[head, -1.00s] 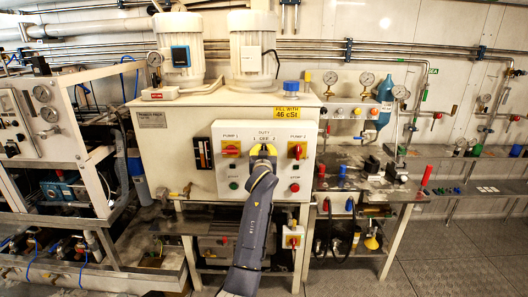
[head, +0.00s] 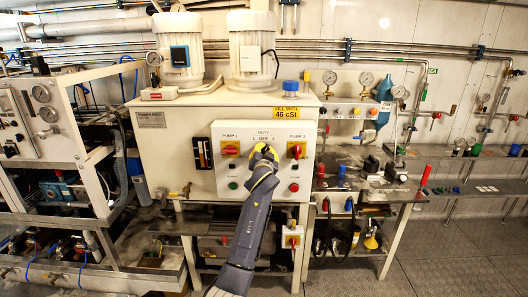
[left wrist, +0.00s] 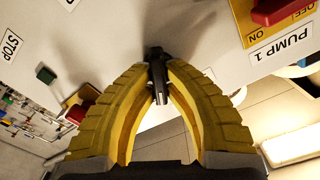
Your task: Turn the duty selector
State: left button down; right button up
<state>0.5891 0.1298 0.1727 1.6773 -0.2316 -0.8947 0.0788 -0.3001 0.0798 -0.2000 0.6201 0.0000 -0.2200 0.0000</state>
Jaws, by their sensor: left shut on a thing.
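The duty selector (head: 265,149) is a black knob on the white control panel (head: 238,167), below the "DUTY 1 OFF 2" label, and the gripper partly hides it. In the left wrist view the black knob (left wrist: 156,58) stands between the two yellow fingertips. My left gripper (head: 263,154) is shut on the knob, with its fingers tilted across the panel. The position the knob points to cannot be read clearly. My right gripper is not in view.
The pump 1 switch (head: 231,149) is left of the selector and the pump 2 switch (head: 296,151) close on its right, both red on yellow. Gauges and a blue bottle (head: 384,106) are at the right.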

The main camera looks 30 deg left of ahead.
pick_arm(q)
jog(key=shift+m, duration=1.6)
jog(key=c, duration=1.5)
grip_release()
jog(key=shift+o, duration=0.2)
jog(key=shift+d, duration=0.1)
jog(key=v, duration=1.1)
jog(key=shift+s+d, duration=0.2)
jog(key=shift+s, duration=0.2)
jog(key=shift+f, duration=0.1)
